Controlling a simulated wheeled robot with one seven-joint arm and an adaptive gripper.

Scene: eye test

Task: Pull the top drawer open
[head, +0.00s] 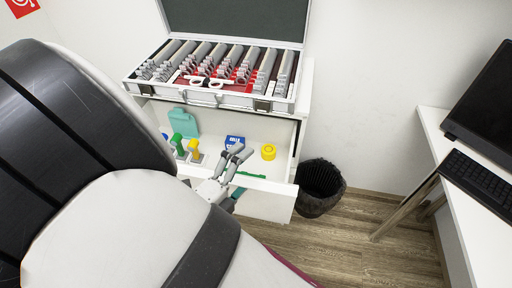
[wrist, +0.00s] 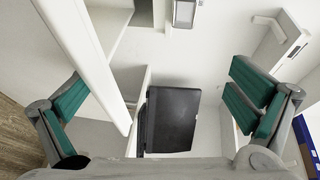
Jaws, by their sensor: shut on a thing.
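The top drawer (head: 285,187) of the white cabinet stands pulled out, with its inside visible from above in the head view. My gripper (head: 236,157) is at the drawer's front, its fingers reaching over the front's top edge. In the wrist view my gripper (wrist: 160,105) has its teal-padded fingers well apart. The white drawer front (wrist: 88,60) runs between them, near the left finger. The gripper is shut on the drawer front, though the exact contact is not clear in the picture. My arm hides the left part of the cabinet.
The drawer holds a teal clipboard (head: 184,123), a green stamp (head: 178,144), a yellow stamp (head: 194,149), a blue box (head: 234,141) and a yellow roll (head: 269,152). An open lens case (head: 214,97) lies on the cabinet. A black bin (head: 320,187) and desk (head: 485,225) stand right.

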